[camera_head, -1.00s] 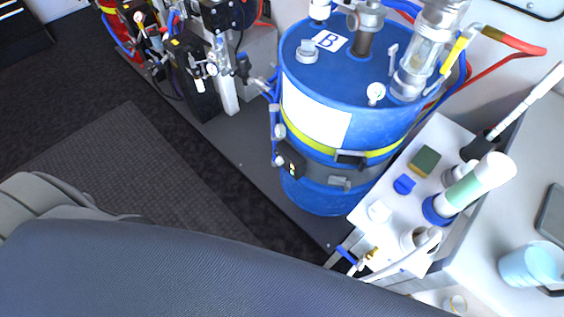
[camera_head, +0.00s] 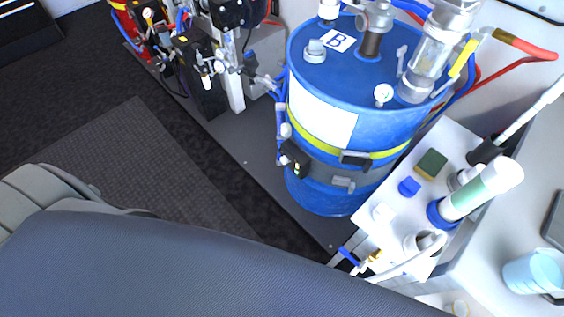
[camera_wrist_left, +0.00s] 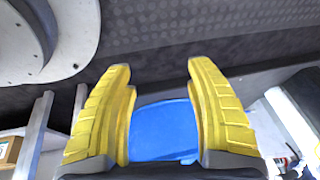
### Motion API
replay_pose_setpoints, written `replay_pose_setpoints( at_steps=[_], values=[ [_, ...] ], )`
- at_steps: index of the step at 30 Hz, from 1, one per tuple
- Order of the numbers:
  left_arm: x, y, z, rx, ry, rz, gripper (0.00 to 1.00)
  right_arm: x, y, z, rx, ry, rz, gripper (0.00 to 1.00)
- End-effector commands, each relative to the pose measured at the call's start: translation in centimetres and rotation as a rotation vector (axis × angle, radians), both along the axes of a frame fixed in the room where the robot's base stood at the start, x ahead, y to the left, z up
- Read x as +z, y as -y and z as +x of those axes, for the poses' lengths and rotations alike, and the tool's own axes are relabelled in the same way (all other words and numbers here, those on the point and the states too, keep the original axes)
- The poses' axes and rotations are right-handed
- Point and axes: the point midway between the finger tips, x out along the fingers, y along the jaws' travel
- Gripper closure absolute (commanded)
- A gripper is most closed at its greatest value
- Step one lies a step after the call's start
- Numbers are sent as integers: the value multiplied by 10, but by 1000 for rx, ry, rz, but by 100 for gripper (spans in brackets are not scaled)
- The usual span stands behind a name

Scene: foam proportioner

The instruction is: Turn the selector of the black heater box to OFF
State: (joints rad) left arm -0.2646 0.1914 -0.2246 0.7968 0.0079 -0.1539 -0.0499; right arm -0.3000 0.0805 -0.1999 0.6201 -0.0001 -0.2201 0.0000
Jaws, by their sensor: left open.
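The black heater box (camera_head: 295,158) is a small dark box with a small yellowish mark. It sits on the left side of the blue drum (camera_head: 325,182) marked B, at the grey band around the drum's lower half. Its selector is too small to read. My left gripper (camera_wrist_left: 160,78) shows only in the left wrist view, with two yellow fingers apart and nothing held between them. A blue surface (camera_wrist_left: 165,130) shows beyond the gap; I cannot tell what it belongs to. The heater box is not recognisable in that view. My right gripper is in neither view.
A white bench (camera_head: 400,205) with a sponge (camera_head: 431,164), a blue block (camera_head: 409,187) and a white-green cylinder (camera_head: 482,190) stands right of the drum. Pumps and hoses (camera_head: 205,75) stand at its left. Dark floor (camera_head: 150,120) lies open at the left.

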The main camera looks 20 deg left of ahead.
Motion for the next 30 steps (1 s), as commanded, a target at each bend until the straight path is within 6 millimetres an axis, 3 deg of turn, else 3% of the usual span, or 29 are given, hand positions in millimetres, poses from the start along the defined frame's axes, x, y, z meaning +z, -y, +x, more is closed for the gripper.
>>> replay_pose_setpoints(
  at_steps=[1,6,9,12,15,18,25,30],
  values=[
    [21,-7,45,-45,96,4,45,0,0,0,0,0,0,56],
    [112,-4,172,-236,435,33,45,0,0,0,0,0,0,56],
    [172,9,225,-347,622,67,45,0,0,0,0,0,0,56],
    [225,25,258,-435,786,108,45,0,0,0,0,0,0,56],
    [259,38,273,-489,892,147,45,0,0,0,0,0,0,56],
    [271,41,278,-520,940,185,45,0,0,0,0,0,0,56],
    [271,43,285,-550,953,224,45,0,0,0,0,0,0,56],
    [266,48,305,-551,953,224,45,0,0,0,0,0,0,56]
  ],
)
